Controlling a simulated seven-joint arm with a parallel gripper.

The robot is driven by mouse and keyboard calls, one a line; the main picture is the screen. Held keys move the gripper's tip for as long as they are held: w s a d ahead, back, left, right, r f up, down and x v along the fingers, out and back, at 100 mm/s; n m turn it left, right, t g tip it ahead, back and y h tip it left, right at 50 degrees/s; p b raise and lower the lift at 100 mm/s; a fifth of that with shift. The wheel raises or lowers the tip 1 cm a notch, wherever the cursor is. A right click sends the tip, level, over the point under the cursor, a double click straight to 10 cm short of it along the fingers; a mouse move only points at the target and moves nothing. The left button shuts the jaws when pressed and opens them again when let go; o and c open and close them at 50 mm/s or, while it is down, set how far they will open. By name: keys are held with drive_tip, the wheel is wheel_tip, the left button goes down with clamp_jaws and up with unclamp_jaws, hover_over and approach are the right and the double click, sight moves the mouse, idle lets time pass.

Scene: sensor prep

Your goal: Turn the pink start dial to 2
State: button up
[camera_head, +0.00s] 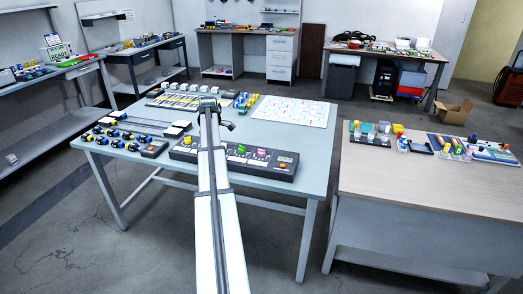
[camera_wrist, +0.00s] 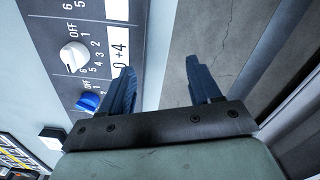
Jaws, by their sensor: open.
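The pink dial (camera_head: 262,153) sits on a long dark control panel (camera_head: 283,172) along the front edge of the light blue table, in the head view. The pink dial's setting is too small to read. My gripper (camera_wrist: 161,66) is open and empty in the wrist view, with two dark blue fingers apart. A numbered panel with a white dial (camera_wrist: 73,56) and a blue dial (camera_wrist: 88,101) lies left of the fingers. The pink dial is not visible there.
My arm crosses in front of the dark panel in the head view. A white marked sheet (camera_head: 310,111) lies at the table's back right. Several blue and yellow parts (camera_head: 115,138) lie at the left. A wooden-topped bench (camera_head: 400,185) stands to the right.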

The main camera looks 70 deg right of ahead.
wheel_tip(320, 180, up, 10)
drive_tip(key=f, duration=0.1)
hover_over(262, 152)
drive_tip(key=shift+n, duration=0.4)
drive_tip(key=f, duration=1.3)
drive_tip(key=shift+w+d+f, duration=0.1)
drive_tip(key=shift+w+d, duration=0.05)
drive_tip(key=shift+d, duration=0.05)
drive_tip(key=c, duration=1)
